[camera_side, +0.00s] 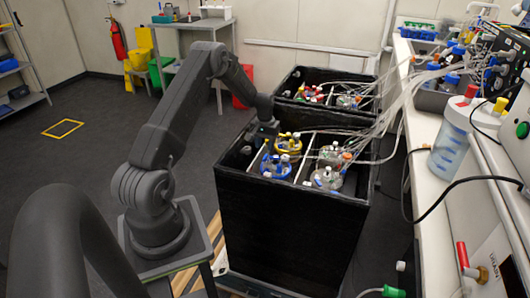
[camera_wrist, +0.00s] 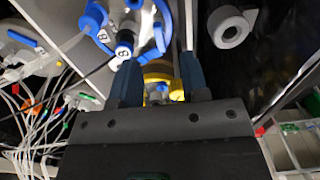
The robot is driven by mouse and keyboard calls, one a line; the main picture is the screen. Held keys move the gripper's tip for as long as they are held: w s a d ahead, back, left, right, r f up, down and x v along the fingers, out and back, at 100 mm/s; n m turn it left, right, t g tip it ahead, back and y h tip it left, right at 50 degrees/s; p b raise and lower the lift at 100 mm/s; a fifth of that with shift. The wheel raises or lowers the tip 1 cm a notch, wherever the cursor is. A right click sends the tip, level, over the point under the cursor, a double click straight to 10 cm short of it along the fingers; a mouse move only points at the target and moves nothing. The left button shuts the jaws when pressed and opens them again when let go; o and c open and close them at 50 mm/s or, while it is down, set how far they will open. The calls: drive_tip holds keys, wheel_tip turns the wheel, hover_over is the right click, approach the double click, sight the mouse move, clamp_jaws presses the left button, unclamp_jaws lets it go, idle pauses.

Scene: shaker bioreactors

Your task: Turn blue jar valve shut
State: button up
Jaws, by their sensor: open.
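The blue jar (camera_side: 276,168), with a blue ring lid, stands in the front left of the black box, in front of the yellow jar (camera_side: 287,144). In the wrist view, the blue lid (camera_wrist: 158,38) is at the top centre, with a blue valve handle (camera_wrist: 92,17) and white numbered tags beside it. My gripper (camera_wrist: 161,72) is open, its two dark fingers apart and nothing clearly held. Part of the yellow jar (camera_wrist: 158,70) shows between the fingers. In the side view my gripper (camera_side: 260,140) is at the box's left, beside the jars; its fingertips are hard to make out.
The black box (camera_side: 285,230) has high walls and pale dividers. Jars with grey lids (camera_side: 328,178) stand to the right. Clear tubes (camera_side: 385,115) run from the jars to the bench (camera_side: 435,180). In the wrist view a white ring (camera_wrist: 229,28) lies at upper right.

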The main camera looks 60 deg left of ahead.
sight(266, 157)
drive_tip(key=shift+r, duration=1.3)
drive_tip(key=shift+d+r, duration=0.15)
drive_tip(key=shift+r, duration=0.1)
drive_tip(key=s+d+r+m+t+y, duration=0.15)
drive_tip(key=d+r+m, duration=0.25)
drive_tip(key=d+r, duration=1.75)
drive_tip(key=s+d+r+m+t, duration=0.2)
drive_tip(key=s+d, duration=0.6)
drive_tip(key=s, duration=0.1)
drive_tip(key=s+d+r+m+t+h, duration=0.1)
drive_tip(key=s+d+r+m+t, duration=0.1)
drive_tip(key=s+d, duration=0.6)
drive_tip(key=shift+s+d+r+m, duration=0.15)
drive_tip(key=shift+s+r+m, duration=0.25)
drive_tip(key=shift+s+r, duration=0.35)
